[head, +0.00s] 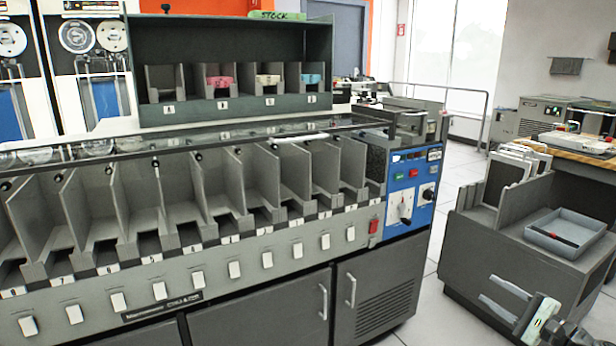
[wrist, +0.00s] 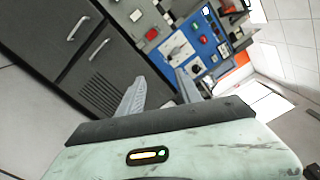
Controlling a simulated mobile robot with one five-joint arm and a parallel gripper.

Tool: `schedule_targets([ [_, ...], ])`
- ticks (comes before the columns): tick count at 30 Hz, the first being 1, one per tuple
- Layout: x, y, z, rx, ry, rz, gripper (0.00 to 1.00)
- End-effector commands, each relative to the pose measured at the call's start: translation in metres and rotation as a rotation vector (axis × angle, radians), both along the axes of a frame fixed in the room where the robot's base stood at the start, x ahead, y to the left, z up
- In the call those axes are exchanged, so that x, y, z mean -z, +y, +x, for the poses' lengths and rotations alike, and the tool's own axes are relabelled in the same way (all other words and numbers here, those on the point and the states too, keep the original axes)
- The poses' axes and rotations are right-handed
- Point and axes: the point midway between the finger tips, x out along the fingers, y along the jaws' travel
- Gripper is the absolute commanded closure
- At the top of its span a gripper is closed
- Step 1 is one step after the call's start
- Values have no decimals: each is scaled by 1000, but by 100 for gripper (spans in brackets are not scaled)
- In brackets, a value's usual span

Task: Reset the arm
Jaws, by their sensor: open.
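My gripper (head: 506,300) shows at the lower right of the head view, in front of a dark grey cabinet. Its two grey fingers are spread apart with nothing between them. In the wrist view the gripper (wrist: 160,88) is open and empty, its fingers pointing toward the blue control panel (wrist: 196,45) of the card sorter. The sorter (head: 200,250) fills the left and middle of the head view, with a row of empty-looking grey pockets. Its blue panel (head: 408,195) with dials and a red switch is at its right end.
A grey cabinet (head: 480,240) stands at the right, holding a shallow blue-grey tray (head: 590,222) with a dark and red item inside. A stock rack (head: 230,112) with pink, cream and blue card stacks sits above the sorter. Bare floor (head: 428,300) lies between sorter and cabinet.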

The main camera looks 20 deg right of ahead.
Motion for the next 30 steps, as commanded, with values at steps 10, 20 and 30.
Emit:
schedule_targets([
  [10,-8,53,50,-119,0,0,58],
  [20,-17,160,122,-331,17,-10,58],
  [30,38,411,180,-800,265,-296,58],
])
